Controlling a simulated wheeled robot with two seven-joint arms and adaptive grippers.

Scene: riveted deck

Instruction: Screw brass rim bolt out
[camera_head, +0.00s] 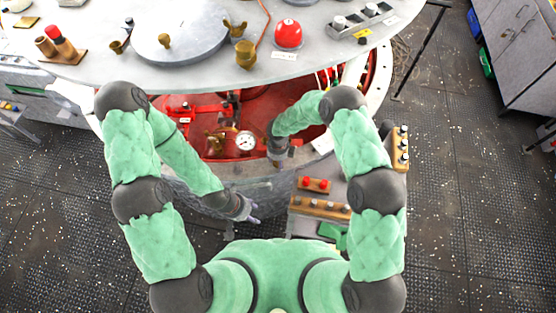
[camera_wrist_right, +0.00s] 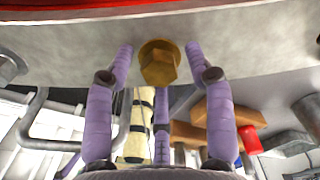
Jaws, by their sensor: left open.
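The brass rim bolt (camera_wrist_right: 158,64) shows a hexagonal head with a round flange against the pale grey rim (camera_wrist_right: 85,60) in the right wrist view. My right gripper (camera_wrist_right: 161,56) has its two purple fingers spread, one on each side of the bolt head, with a small visible gap on both sides. In the head view my right gripper (camera_head: 278,160) is at the near edge of the red well, and the bolt cannot be made out there. My left gripper (camera_head: 250,212) is open and empty, low in front of the round vessel.
A wooden block with red caps (camera_head: 314,184) and a wooden rack of several pegs (camera_head: 320,207) stand right of my left gripper. A pressure gauge (camera_head: 245,141) sits in the red well. The large grey lid (camera_head: 330,62) overhangs at the top.

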